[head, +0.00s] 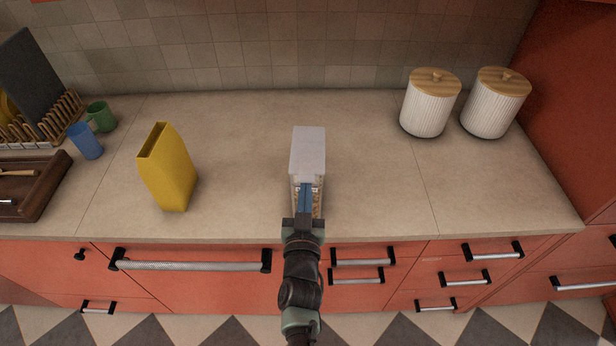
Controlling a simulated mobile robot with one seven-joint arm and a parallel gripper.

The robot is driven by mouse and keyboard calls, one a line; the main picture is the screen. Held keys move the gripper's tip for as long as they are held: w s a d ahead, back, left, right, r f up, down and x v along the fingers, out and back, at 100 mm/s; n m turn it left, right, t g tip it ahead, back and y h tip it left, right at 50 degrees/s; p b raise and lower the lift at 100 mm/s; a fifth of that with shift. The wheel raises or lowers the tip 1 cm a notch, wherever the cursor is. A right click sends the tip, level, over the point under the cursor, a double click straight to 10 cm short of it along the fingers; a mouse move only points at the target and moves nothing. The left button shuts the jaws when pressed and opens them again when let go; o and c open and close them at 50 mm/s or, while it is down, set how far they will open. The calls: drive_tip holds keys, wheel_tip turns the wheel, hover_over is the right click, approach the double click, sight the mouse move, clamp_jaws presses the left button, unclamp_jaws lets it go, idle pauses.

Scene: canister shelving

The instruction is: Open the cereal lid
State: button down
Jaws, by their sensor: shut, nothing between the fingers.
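A clear cereal container with a white lid (308,150) stands upright on the counter near its front edge. The lid looks flat on top of the container; whether any part of it is raised is too small to tell. Cereal shows through the clear lower body (317,203). My gripper (304,190) is shut and empty, at the near side of the container, just below the lid's front edge. It hides part of the container's front. I cannot tell whether the fingertips touch it.
A yellow open-topped box (168,170) stands left on the counter (240,140). Two white ribbed canisters with wooden lids (430,105) (494,105) stand back right. Blue (85,141) and green (101,116) mugs, a dish rack (50,118) and a brown tray (38,190) are far left.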

sight(307, 164)
drive_tip(key=shift+r, duration=0.2)
drive_tip(key=shift+r+p, duration=0.55)
drive_tip(key=shift+p, duration=0.2)
drive_tip(key=shift+w+r+p, duration=0.25)
drive_tip(key=shift+r+p, duration=0.75)
drive_tip(key=shift+r, duration=0.1)
drive_tip(key=shift+w+r+p, duration=0.3)
drive_tip(key=shift+r+p, duration=0.7)
drive_tip(key=shift+r, duration=0.15)
drive_tip(key=shift+w+r+p, duration=0.25)
drive_tip(key=shift+r+p, duration=0.75)
drive_tip(key=shift+r, duration=0.1)
drive_tip(key=w+r+p, duration=0.3)
drive_tip(key=w+r, duration=0.1)
drive_tip(key=r, duration=0.1)
drive_tip(key=shift+d+r, duration=0.15)
drive_tip(key=shift+r, duration=0.1)
drive_tip(key=shift+w, duration=0.15)
